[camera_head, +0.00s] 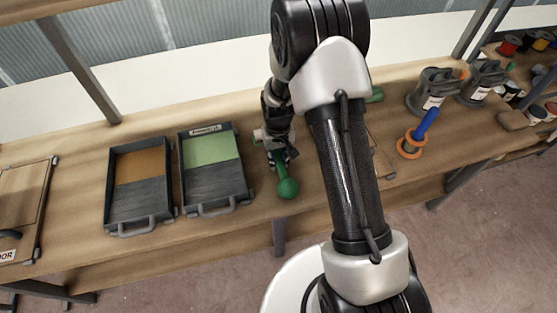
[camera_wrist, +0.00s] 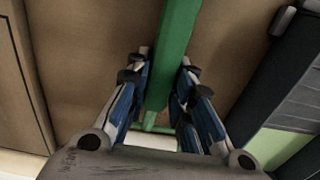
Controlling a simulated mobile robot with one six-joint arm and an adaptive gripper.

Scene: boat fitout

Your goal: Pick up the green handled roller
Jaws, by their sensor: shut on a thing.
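The green handled roller (camera_head: 287,187) lies on the wooden workbench, to the right of the tray with green paint. Its round green knob end points toward the bench's front edge. In the wrist view its green handle (camera_wrist: 176,55) runs between my two fingers, and a white roller part (camera_wrist: 150,140) shows below. My gripper (camera_wrist: 163,75) is shut on the handle. In the head view my gripper (camera_head: 283,160) is over the roller, partly hidden by my wrist. I cannot tell whether the roller is clear of the bench.
A tray with green paint (camera_head: 218,190) and a tray with brown paint (camera_head: 140,200) stand to the left. A blue-handled tool with an orange ring (camera_head: 424,125) and dark grey pots (camera_head: 433,92) are at the right. A shelf post (camera_head: 80,70) rises behind the trays.

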